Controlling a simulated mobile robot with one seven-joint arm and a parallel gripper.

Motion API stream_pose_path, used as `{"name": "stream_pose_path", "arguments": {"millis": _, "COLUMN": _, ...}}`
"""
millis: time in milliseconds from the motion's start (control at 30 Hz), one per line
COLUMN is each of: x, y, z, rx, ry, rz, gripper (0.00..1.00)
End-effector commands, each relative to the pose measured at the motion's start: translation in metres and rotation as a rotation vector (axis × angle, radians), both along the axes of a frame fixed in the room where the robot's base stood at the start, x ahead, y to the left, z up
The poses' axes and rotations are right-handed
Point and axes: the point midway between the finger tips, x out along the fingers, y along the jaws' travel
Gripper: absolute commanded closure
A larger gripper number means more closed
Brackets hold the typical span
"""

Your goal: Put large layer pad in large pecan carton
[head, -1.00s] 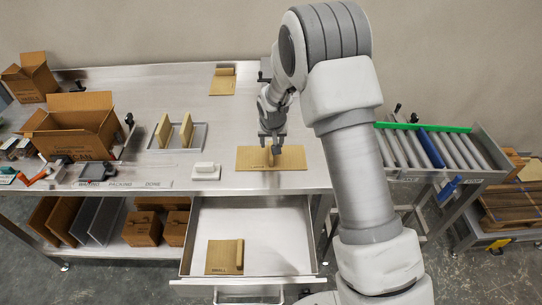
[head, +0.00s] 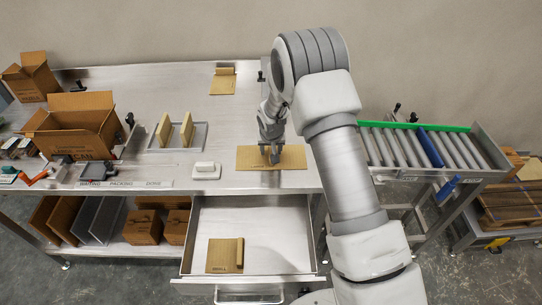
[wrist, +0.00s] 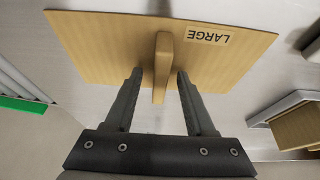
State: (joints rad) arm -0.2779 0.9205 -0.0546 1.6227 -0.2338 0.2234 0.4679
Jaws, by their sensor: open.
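The large layer pad (head: 290,159) is a flat tan cardboard sheet with an upright ridge grip, lying on the steel bench. It also shows in the wrist view (wrist: 100,40), where its label reads LARGE. My gripper (head: 270,158) is open over the pad. In the wrist view my gripper (wrist: 158,80) has one finger on each side of the ridge, with gaps on both sides. The open pecan carton (head: 72,138) stands on the left of the bench, flaps up, its print partly readable. Its inside is mostly hidden.
A grey tray (head: 203,139) with two upright tan pieces stands between carton and pad. A white block (head: 206,170) lies left of the pad. An open drawer (head: 285,225) below holds a small pad (head: 222,256). Another pad (head: 221,86) lies at the back.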

Motion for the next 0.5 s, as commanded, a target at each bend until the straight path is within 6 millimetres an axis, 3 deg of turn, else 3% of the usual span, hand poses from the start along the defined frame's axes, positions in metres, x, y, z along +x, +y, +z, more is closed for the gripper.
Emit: {"name": "stream_pose_path", "arguments": {"millis": 500, "x": -0.0002, "y": 0.0, "z": -0.0045, "rx": 0.0, "ry": 0.0, "rz": 0.001, "gripper": 0.45}}
